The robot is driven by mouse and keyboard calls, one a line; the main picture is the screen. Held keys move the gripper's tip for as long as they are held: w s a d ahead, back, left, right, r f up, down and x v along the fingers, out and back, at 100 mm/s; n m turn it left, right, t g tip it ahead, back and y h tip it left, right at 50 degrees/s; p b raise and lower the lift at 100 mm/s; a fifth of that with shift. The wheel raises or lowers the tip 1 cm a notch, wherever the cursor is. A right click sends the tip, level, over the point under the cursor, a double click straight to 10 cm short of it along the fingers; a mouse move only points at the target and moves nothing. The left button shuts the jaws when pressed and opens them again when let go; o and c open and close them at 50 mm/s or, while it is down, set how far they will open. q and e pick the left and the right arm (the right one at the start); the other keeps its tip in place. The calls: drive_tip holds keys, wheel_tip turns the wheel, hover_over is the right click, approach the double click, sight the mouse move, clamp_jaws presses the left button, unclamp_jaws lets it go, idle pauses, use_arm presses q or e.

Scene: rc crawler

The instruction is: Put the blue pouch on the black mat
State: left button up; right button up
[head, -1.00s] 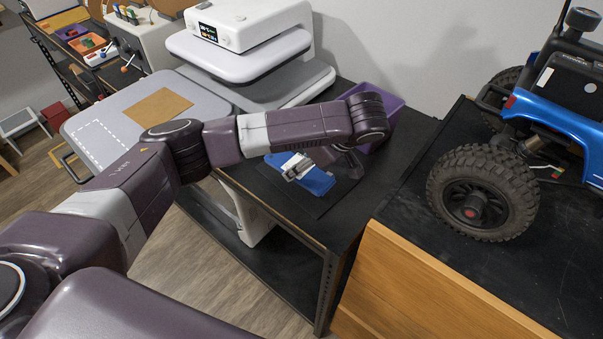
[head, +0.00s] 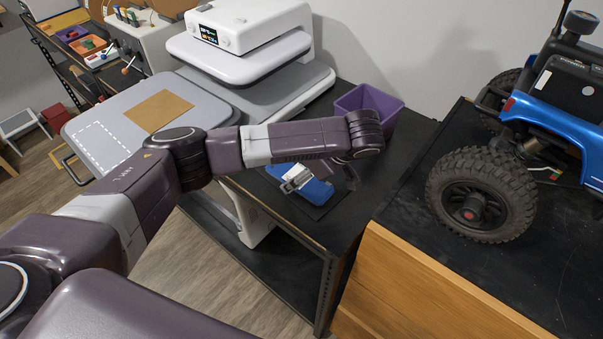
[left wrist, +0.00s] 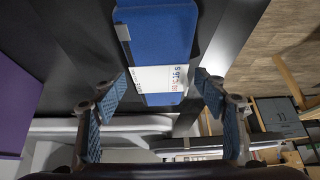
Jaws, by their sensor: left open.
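The blue pouch (head: 318,192), with a white printed label, lies over the black mat (head: 322,209) on the dark table and hides part of it. It looks to rest on the mat. In the left wrist view the pouch (left wrist: 158,38) is flat, its labelled end towards my fingers. My left gripper (left wrist: 163,93) is open, one finger on each side of the pouch's near end, apart from it. My right gripper is not in view.
A purple bin (head: 368,102) stands behind my left wrist. A white-grey heat press (head: 240,60) is at the back left. A blue crawler truck (head: 560,115) stands on a raised wooden-sided bench (head: 440,285) at the right. The table between mat and bench is clear.

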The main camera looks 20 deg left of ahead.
use_arm(q)
drive_tip(key=shift+d+r, duration=0.15)
drive_tip(key=shift+r, duration=0.1)
drive_tip(key=p+v, duration=0.2)
drive_tip(key=v, duration=0.9)
drive_tip(key=shift+r, duration=0.25)
drive_tip(key=shift+s+d, duration=0.1)
drive_tip(key=shift+s, duration=0.05)
